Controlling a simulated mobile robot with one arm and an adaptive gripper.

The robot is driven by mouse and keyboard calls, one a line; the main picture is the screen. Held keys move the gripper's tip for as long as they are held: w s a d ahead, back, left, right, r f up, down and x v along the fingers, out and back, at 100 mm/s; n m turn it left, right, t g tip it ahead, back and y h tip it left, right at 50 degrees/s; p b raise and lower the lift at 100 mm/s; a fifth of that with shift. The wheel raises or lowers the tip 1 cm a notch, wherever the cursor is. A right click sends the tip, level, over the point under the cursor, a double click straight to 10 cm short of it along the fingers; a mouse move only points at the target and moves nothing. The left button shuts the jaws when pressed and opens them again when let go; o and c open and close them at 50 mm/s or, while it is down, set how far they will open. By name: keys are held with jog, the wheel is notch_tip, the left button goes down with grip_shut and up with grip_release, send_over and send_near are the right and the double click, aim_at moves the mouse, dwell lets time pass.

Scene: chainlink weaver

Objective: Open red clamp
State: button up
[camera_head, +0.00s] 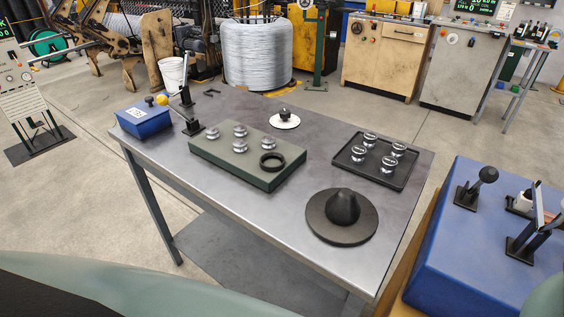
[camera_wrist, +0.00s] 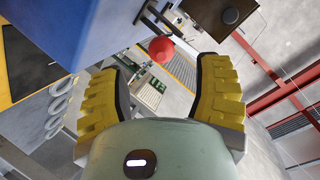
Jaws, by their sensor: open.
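In the wrist view, a red ball knob (camera_wrist: 161,49) on a dark lever shows beside a blue surface, between and just beyond my fingertips. My gripper (camera_wrist: 164,66) is open, its yellow ribbed fingers spread to either side with nothing between the pads. I cannot tell whether the fingers touch the knob. In the head view, a dark clamp with a pale lever (camera_head: 525,240) stands on the blue block (camera_head: 450,262) at the right. No red knob shows there, and pale green parts of my arm hide the lower right corner.
A metal table (camera_head: 240,110) holds a green block (camera_head: 220,165), a black tray (camera_head: 395,177) and a black cone on a disc (camera_head: 342,215). A yellow-knobbed lever (camera_head: 162,100) stands by a small blue box (camera_head: 145,122). A black-knobbed lever (camera_head: 487,175) stands on the blue block.

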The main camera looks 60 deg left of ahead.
jog(key=v, duration=0.5)
jog(key=shift+s+d+r, duration=0.1)
jog(key=shift+s+d, duration=0.05)
jog(key=shift+s, duration=0.2)
jog(key=shift+w, duration=0.15)
